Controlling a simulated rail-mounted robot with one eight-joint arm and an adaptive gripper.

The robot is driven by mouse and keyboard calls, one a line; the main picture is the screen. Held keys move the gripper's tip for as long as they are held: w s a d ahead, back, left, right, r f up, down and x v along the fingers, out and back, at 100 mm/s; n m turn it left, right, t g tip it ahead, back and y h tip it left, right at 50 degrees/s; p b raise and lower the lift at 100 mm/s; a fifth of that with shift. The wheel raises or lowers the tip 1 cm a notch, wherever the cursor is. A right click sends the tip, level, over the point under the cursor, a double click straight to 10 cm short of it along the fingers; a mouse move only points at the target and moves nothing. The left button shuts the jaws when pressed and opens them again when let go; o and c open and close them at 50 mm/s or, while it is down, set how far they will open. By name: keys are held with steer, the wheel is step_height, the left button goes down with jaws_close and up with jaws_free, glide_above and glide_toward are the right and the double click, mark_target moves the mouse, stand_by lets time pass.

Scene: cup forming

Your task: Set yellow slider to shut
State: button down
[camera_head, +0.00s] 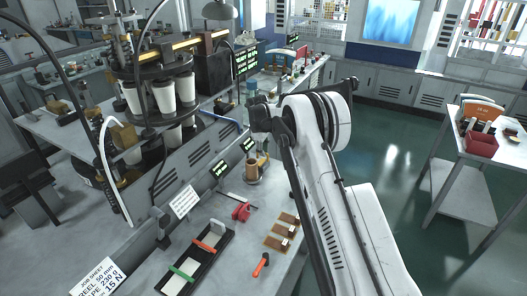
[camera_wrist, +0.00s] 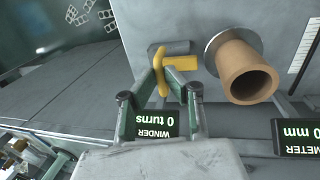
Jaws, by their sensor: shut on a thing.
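The yellow slider (camera_wrist: 181,63) shows in the wrist view as a bent yellow piece beside a short grey bar on a grey panel. My gripper (camera_wrist: 163,76) has its two fingers drawn in toward each other, and their tips are closed on the yellow piece. The fingers partly hide it. In the head view my gripper (camera_head: 262,122) is above the back of the bench, and the slider cannot be made out there.
A brown tube (camera_wrist: 247,80) on a round flange stands close to the right of the slider. Dark "WINDER 0 turns" (camera_wrist: 151,123) and "METER 0 mm" (camera_wrist: 299,137) displays are nearby. A red clamp-like tool (camera_head: 241,212) and a black tray (camera_head: 186,278) lie on the bench.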

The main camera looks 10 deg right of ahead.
steer(key=shift+s+a+f+b, duration=0.1)
steer(key=shift+s+a+b, duration=0.75)
steer(key=shift+s+b, duration=0.15)
steer(key=c, duration=1.8)
jaws_free()
steer(key=shift+s+a, duration=0.1)
steer(key=shift+r, duration=0.2)
steer(key=r, duration=0.3)
steer(key=s+a+r, duration=0.1)
steer(key=r, duration=0.7)
steer(key=shift+s+a+r, duration=0.2)
steer(key=shift+s+r, duration=0.05)
steer(key=shift+s, duration=0.05)
